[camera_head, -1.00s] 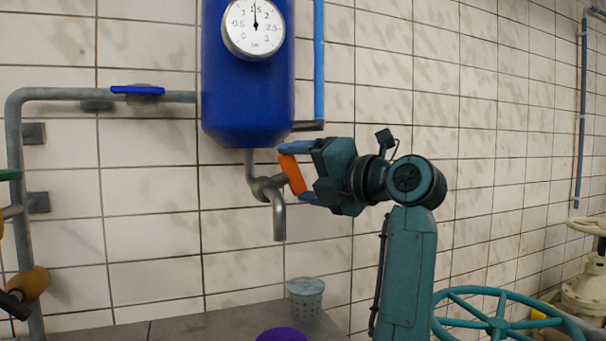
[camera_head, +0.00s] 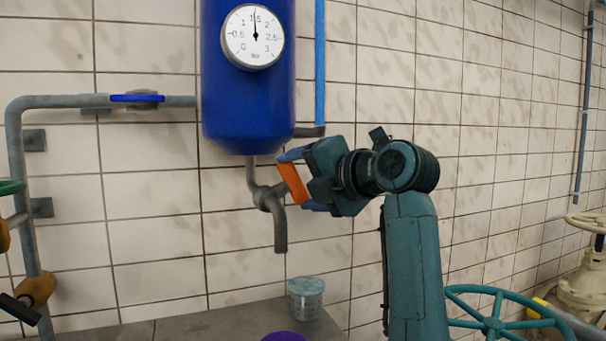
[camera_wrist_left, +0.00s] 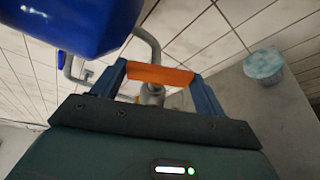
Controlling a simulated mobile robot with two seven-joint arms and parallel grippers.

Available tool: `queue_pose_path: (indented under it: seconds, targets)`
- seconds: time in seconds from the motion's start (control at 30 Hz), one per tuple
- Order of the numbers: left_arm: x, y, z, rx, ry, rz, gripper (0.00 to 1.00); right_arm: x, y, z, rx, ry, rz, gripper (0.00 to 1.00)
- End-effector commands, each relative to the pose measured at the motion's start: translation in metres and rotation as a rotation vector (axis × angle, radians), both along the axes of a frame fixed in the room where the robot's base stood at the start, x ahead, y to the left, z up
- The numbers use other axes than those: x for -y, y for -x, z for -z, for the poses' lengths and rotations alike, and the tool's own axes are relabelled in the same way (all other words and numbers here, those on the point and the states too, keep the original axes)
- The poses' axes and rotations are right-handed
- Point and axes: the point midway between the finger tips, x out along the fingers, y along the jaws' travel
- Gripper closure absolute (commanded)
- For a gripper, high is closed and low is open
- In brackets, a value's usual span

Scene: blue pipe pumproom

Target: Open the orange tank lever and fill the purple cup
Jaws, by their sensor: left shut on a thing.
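The blue tank (camera_head: 247,115) hangs on the tiled wall with a round gauge on its front. Below it, a grey spout (camera_head: 280,232) points down. The orange lever (camera_head: 293,184) sits at the spout's valve, tilted. My left gripper (camera_head: 298,182) is shut on the lever from the right. The left wrist view shows the orange lever (camera_wrist_left: 159,75) between its two blue fingers. The purple cup (camera_head: 284,338) shows only as a rounded top at the bottom edge of the head view; the rest is cut off. My right gripper is not in view.
A pipe with a blue handle (camera_head: 137,98) runs along the left wall. A teal handwheel (camera_head: 495,325) is at lower right. Space under the spout is open.

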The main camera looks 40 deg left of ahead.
Motion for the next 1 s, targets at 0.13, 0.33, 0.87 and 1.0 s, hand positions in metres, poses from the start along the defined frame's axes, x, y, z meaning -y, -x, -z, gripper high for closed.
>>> queue_pose_path:
  seconds: [0.13, 0.33, 0.87, 1.0]
  targets:
    - [0.001, 0.0, 0.001, -0.001, 0.0, 0.001, 0.5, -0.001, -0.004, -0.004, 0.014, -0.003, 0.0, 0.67]
    - [0.0, 0.0, 0.001, 0.0, 0.0, 0.001, 0.11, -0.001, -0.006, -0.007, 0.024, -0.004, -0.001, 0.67]
    - [0.024, 0.003, -0.004, 0.0, -0.002, 0.004, 0.05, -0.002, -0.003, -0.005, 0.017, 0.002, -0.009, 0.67]
    - [0.054, 0.007, -0.011, 0.001, -0.004, 0.002, 0.05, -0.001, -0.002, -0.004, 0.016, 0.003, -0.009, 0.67]
